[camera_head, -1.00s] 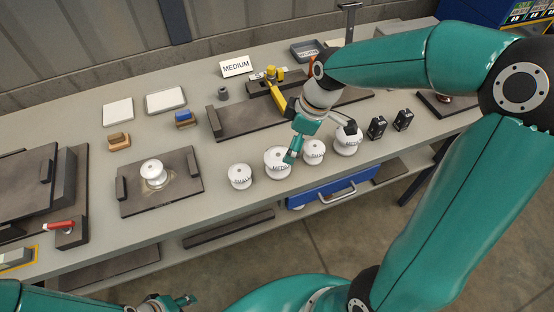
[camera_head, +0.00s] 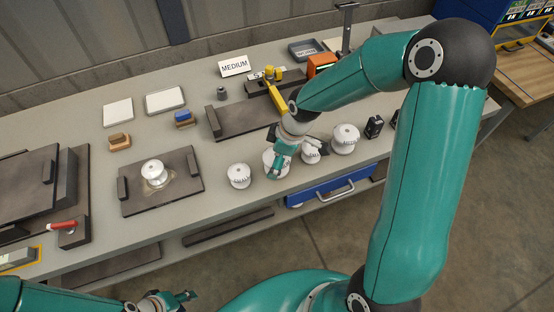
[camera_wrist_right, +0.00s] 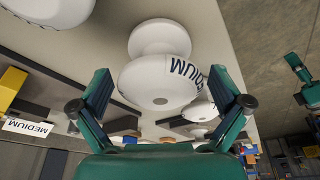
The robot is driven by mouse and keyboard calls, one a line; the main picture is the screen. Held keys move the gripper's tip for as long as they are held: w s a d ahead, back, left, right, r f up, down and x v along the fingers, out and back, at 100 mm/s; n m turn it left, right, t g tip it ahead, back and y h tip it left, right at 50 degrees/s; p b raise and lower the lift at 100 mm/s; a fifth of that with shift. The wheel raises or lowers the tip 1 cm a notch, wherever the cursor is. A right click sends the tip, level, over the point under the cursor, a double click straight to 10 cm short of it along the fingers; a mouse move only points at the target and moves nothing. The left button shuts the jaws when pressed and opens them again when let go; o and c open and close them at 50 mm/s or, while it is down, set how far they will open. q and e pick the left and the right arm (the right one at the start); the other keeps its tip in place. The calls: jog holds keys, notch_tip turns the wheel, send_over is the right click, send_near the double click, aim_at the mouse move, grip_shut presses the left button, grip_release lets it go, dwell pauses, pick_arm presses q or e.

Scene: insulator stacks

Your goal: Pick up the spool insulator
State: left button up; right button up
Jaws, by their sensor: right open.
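A white spool insulator (camera_wrist_right: 165,80), lettered MEDIUM, sits between the two spread fingers of my right gripper (camera_wrist_right: 166,98) in the right wrist view. It shows a gap to each finger. In the head view this spool (camera_head: 269,157) stands in the row at the bench's front edge, partly hidden by my right gripper (camera_head: 281,166), which is open. Other white spools stand in the row: one to the left (camera_head: 239,176), one just right (camera_head: 311,154) and a larger one farther right (camera_head: 345,138). My left gripper (camera_head: 172,301) is low at the bottom edge, away from the bench; its opening is unclear.
A MEDIUM card (camera_head: 235,66) stands at the back. Another white spool (camera_head: 154,172) stands on a dark plate (camera_head: 180,193) at left. A yellow clamp device (camera_head: 276,94) is behind the row. Black blocks (camera_head: 374,127) stand right of it. A blue drawer (camera_head: 330,188) is below.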

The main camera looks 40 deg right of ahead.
jog(key=shift+c, duration=0.2)
jog(key=c, duration=1.5)
jog(key=shift+o, duration=0.2)
jog(key=shift+r, duration=0.15)
